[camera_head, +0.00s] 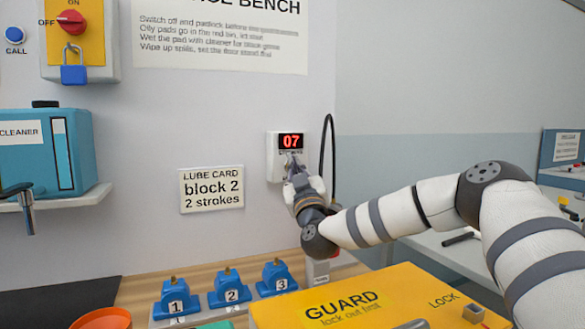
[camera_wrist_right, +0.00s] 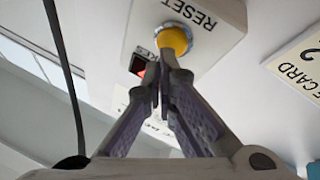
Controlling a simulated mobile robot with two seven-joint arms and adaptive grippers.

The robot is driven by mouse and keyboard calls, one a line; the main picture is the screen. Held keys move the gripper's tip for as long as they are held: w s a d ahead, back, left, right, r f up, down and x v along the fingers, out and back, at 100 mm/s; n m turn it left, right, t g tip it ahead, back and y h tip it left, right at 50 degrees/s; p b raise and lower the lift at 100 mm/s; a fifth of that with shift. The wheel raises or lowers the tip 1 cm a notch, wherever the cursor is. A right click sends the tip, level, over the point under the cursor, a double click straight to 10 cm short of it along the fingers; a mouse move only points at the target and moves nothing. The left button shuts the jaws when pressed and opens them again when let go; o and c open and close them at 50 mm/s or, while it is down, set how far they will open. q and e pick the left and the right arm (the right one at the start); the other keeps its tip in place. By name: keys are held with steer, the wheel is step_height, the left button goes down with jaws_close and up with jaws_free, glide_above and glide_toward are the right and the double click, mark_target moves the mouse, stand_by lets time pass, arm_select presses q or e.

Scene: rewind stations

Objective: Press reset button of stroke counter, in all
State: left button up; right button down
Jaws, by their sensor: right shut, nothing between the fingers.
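The stroke counter (camera_head: 273,150) is a white box on the wall with a red lit display (camera_head: 291,141) reading 07. In the right wrist view the counter (camera_wrist_right: 225,25) appears upside down, with a yellow round button (camera_wrist_right: 175,38) beside the word RESET. My right gripper (camera_head: 293,163) is in front of the counter's lower part and hides the button in the head view. In the right wrist view its fingers (camera_wrist_right: 163,75) are shut and empty, with the tips close to the button; I cannot tell whether they touch it. My left gripper is not in view.
A lube card (camera_head: 211,203) reading block 2, 2 strokes hangs left of the counter. Several blue numbered blocks (camera_head: 231,292) stand on the bench below. A yellow guard (camera_head: 375,300) lies under my right arm. A black cable (camera_head: 330,135) loops beside the counter.

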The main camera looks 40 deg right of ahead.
steer(key=shift+w+d, duration=0.1)
steer(key=shift+w, duration=0.2)
stand_by(0.5)
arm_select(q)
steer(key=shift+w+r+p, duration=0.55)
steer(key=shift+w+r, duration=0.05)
arm_select(e)
steer(key=shift+s+a, duration=0.25)
steer(key=shift+s, duration=0.5)
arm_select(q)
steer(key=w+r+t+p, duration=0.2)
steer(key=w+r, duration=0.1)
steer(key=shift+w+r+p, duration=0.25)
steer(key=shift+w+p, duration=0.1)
arm_select(e)
steer(key=s, duration=0.1)
steer(key=s+a, duration=0.1)
steer(key=s, duration=0.2)
steer(key=shift+s+a, duration=0.25)
steer(key=shift+s, duration=0.15)
